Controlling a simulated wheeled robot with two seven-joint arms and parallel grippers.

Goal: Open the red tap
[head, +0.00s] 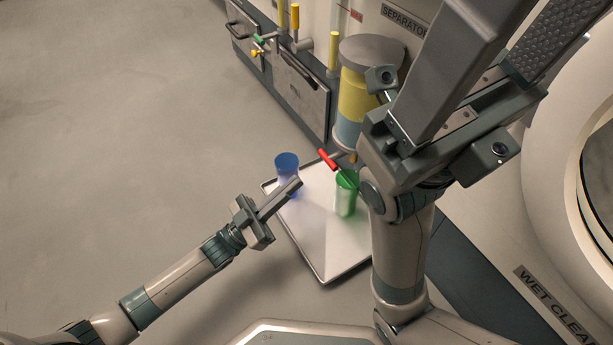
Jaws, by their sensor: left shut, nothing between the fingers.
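The red tap (327,160) shows as a short red handle low on the near side of a cylindrical tank (355,95) with yellow and blue bands. Part of the tap's body and the tank is hidden behind my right arm. My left gripper (297,182) is shut and empty, its fingers pointing up and right, below and left of the red handle and apart from it in the picture. My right gripper (508,60) is raised close to the camera at the upper right, its two fingers apart with nothing seen between them.
A tray (325,270) below the tap holds a blue cup (287,165) and a green cup (346,195). A round white opening (575,130) is at right. The left floor is clear.

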